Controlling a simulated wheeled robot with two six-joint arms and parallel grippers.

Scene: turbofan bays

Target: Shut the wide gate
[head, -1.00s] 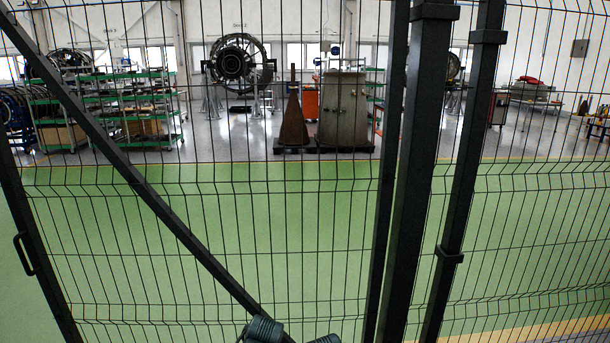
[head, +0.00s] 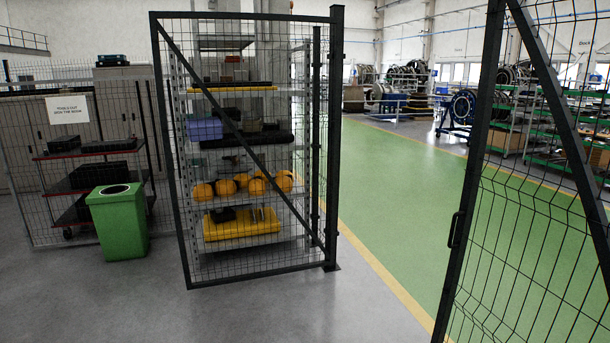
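A dark mesh gate leaf (head: 476,140) with a diagonal brace fills the right side of the head view, cut off by the frame edge. A small pull handle (head: 455,229) is on its near upright. A second braced mesh leaf (head: 170,150) stands left of centre, beside a dark post (head: 335,130). A gap with open floor lies between this post and the right leaf's handle edge. I cannot tell for sure which leaf is the wide one; the right leaf looked broad in the earlier frame. Neither of my grippers is in view.
A green bin (head: 120,225) and a red-shelved cart (head: 60,155) stand at the left. Shelves with yellow items (head: 240,225) are behind the left leaf. A yellow line (head: 380,270) edges the green floor (head: 410,180). Grey floor in front is clear.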

